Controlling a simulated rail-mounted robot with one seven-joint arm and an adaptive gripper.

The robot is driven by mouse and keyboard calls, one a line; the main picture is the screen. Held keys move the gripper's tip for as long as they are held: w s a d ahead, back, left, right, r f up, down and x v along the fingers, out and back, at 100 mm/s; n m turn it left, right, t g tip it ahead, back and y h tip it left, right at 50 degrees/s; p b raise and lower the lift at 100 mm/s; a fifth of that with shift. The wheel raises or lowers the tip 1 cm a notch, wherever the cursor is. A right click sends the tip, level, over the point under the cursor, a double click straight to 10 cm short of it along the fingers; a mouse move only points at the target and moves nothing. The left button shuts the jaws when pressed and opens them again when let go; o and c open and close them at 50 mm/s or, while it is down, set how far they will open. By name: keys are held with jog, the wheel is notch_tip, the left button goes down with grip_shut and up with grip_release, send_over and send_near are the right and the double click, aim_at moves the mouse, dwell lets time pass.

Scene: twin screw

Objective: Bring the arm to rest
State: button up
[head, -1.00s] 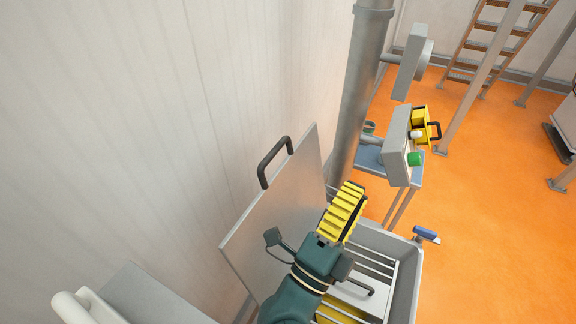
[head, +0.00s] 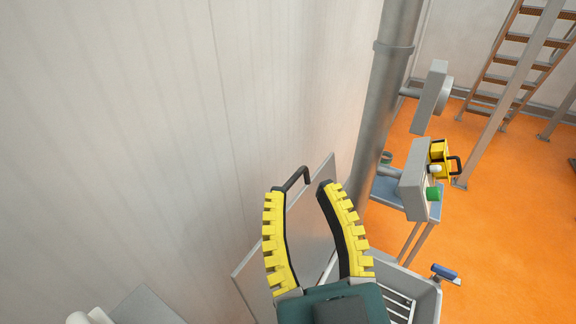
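My gripper (head: 311,186) is at the lower middle of the head view, its two yellow-ridged fingers pointing up and spread apart. The space between the fingertips is empty. The dark green wrist shows below the fingers at the bottom edge. Behind the fingers is an upright grey panel (head: 318,240) with a black handle (head: 292,178). The handle shows near the left fingertip, and I cannot tell how far apart they are in depth.
A grey trough with bars (head: 428,300) lies at lower right, partly hidden by my gripper. A control box with a green button (head: 414,180) and a thick grey pipe (head: 390,80) stand right. A pale wall (head: 130,130) fills the left. Orange floor (head: 500,240) is open at right.

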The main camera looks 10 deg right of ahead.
notch_tip(320, 180, up, 21)
jog(key=p, duration=1.9)
jog(key=shift+f+p, duration=0.2)
jog(key=shift+p, duration=0.15)
jog(key=shift+c, duration=0.3)
